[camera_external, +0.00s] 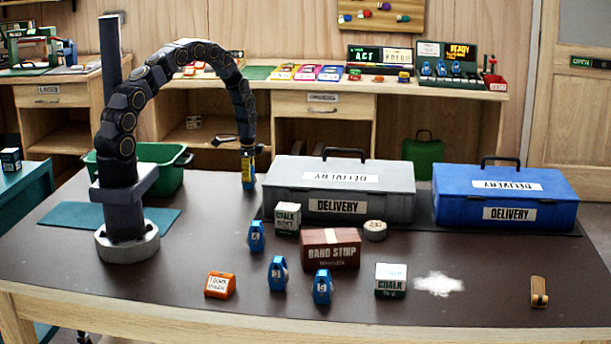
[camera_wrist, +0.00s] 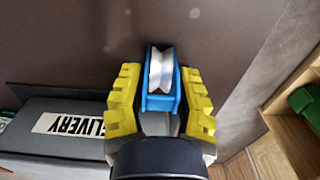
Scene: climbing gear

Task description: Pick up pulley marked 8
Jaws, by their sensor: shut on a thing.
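My gripper (camera_wrist: 160,103) is shut on a blue pulley (camera_wrist: 160,85) with a silver wheel, held between its yellow fingers in the wrist view. The number on this pulley is not visible. In the external view my gripper (camera_external: 248,168) is near the back of the table, just left of the grey delivery case, with the blue pulley (camera_external: 248,183) below its fingers. I cannot tell whether the pulley touches the table. Other blue pulleys stand upright further forward: one at left (camera_external: 256,237), one in the middle (camera_external: 278,273) and one at right (camera_external: 322,287). Their numbers are too small to read surely.
The grey delivery case (camera_external: 390,190) and a blue delivery case (camera_external: 505,195) stand at the back. A band strip box (camera_external: 331,250), chalk boxes (camera_external: 390,280), a tape roll (camera_external: 374,230) and an orange block (camera_external: 220,285) are in front. A green bin (camera_external: 165,165) is behind my base.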

